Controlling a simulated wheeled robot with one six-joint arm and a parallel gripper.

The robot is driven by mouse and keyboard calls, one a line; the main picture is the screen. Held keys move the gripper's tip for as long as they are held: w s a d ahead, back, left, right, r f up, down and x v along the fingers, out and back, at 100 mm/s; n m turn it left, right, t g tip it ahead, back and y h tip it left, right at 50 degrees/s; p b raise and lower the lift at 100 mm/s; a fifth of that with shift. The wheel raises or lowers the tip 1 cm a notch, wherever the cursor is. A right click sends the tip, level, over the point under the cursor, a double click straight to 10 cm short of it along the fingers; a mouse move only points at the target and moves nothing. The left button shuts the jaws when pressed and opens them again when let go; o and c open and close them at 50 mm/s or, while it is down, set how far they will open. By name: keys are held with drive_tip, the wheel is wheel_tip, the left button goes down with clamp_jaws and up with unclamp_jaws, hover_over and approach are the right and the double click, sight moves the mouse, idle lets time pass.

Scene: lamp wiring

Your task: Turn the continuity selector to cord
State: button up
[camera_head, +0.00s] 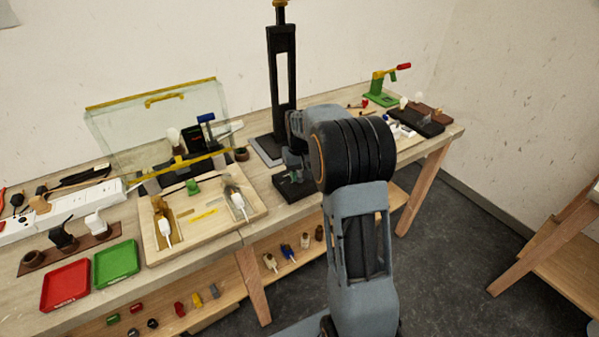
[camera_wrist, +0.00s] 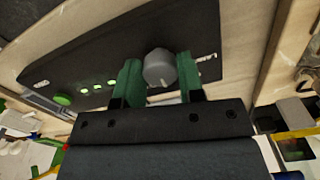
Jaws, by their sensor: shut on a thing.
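The continuity selector is a grey round knob (camera_wrist: 159,68) on a black panel (camera_wrist: 60,68), seen in the wrist view. A pale pointer mark shows on the knob's near side. My gripper (camera_wrist: 158,80) has its two green fingers on either side of the knob, shut on it.
The panel also carries a green round button (camera_wrist: 62,100) and several small green lights. In the head view, a tall black stand (camera_head: 283,85) rises behind my gripper. A wooden tray (camera_head: 165,255) lies to the left, with red (camera_head: 66,286) and green (camera_head: 116,262) trays beyond it.

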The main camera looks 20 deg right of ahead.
sight(300, 174)
drive_tip(key=shift+n, duration=2.1)
drive_tip(key=o, duration=0.9)
wheel_tip(300, 174, up, 14)
drive_tip(key=shift+f, duration=0.1)
